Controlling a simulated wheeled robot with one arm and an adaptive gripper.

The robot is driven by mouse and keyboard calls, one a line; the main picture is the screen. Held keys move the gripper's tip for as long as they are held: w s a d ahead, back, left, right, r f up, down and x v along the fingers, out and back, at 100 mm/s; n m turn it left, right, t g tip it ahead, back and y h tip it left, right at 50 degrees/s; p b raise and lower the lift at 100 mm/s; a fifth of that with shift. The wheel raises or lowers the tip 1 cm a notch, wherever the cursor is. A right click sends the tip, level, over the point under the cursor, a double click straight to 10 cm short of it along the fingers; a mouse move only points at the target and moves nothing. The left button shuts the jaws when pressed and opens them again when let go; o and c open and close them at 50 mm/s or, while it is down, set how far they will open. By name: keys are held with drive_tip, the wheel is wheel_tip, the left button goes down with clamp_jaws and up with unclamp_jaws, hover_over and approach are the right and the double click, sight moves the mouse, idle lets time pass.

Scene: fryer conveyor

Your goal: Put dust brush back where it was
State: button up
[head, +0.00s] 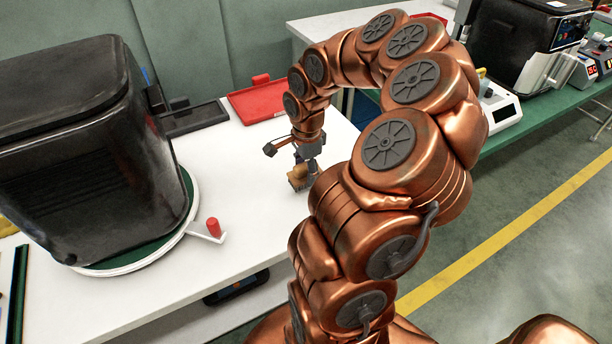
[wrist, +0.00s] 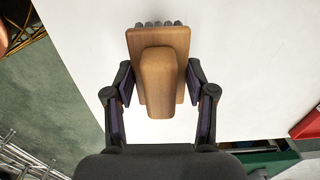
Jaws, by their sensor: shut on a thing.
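The dust brush (wrist: 158,75) has a wooden handle and block, with dark bristles showing at its far edge in the wrist view. In the head view the brush (head: 298,178) shows small under my gripper (head: 308,165), at the white table's right part. I cannot tell whether the brush touches the table top or hangs just above it. My arm hides part of the table's right edge.
A black fryer (head: 85,150) stands on a round white-rimmed turntable (head: 130,262) with a red-knobbed handle (head: 212,227) at left. A red tray (head: 262,104) and a dark tray (head: 195,118) lie at the back. The white table (head: 245,190) is clear around the brush.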

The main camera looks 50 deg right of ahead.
drive_tip(key=shift+f+p, duration=0.45)
drive_tip(key=shift+f, duration=1.05)
drive_tip(key=o, duration=1)
drive_tip(key=shift+r, duration=0.1)
